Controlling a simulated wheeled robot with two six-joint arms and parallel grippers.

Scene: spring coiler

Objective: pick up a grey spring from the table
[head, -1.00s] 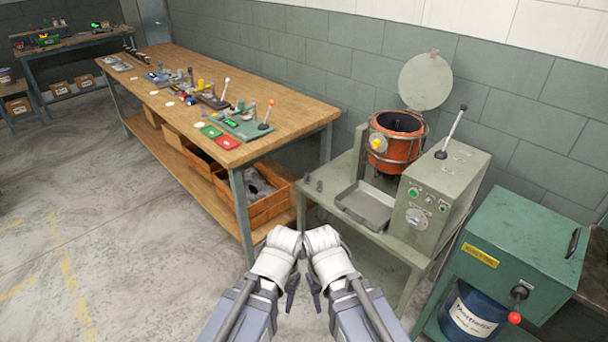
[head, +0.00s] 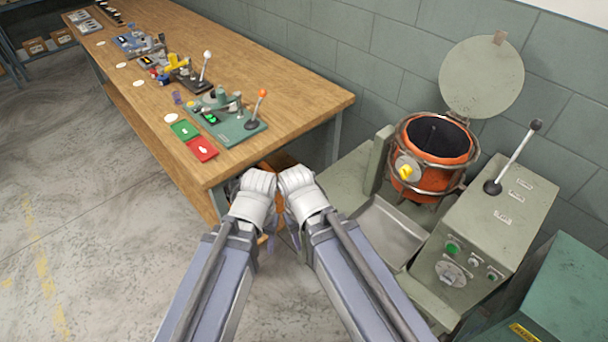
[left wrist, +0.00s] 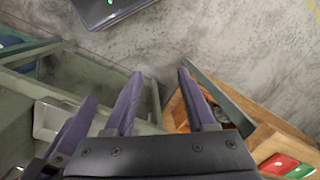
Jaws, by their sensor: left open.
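I cannot make out a grey spring for certain in either current view. The wooden table (head: 290,75) carries a green lever device (head: 225,120) with an orange knob. A small purplish upright piece (head: 177,97) stands beside that device, too small to identify. My left gripper (left wrist: 159,73) is open and empty in the left wrist view, its two purple fingers apart above the floor. In the head view both grippers hang close together by the table's near corner, their fingers mostly hidden by my arms. A third purple finger (left wrist: 75,130), apparently my right gripper's, shows at left in the wrist view.
Right of my arms stands a grey-green machine bench with an orange drum (head: 436,150), a metal tray (head: 378,232) and a control box (head: 470,240) with a lever. Green and red cards (head: 201,148) lie at the table's near edge. Open floor is at left.

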